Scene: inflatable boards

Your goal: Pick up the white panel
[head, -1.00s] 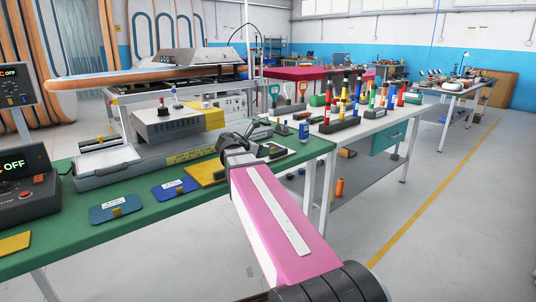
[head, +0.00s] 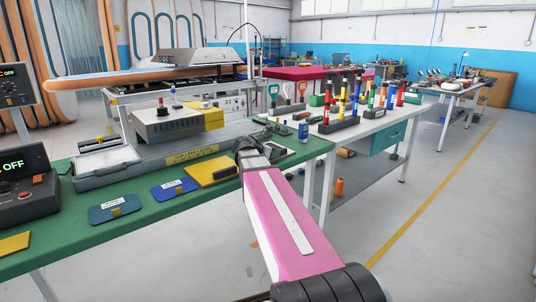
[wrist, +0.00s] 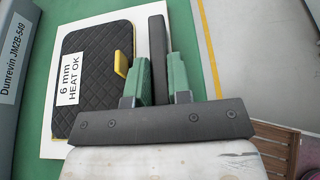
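The white panel (wrist: 52,125) lies flat on the green table in the wrist view. A black quilted pad (wrist: 88,45) with a "6 mm HEAT OK" label and a yellow tab (wrist: 122,64) covers its middle. In the head view the panel (head: 291,152) shows only in part, behind my gripper. My gripper (wrist: 162,75) is open, with its green fingers apart over the panel's right side. A dark grey bar (wrist: 157,35) runs along the line between the fingers; I cannot tell whether they touch it.
Blue (head: 115,207), dark blue (head: 175,189) and yellow (head: 212,171) panels lie along the green table's front. A grey machine (head: 165,125) stands behind them. A blue bottle (head: 303,131) stands near the right end.

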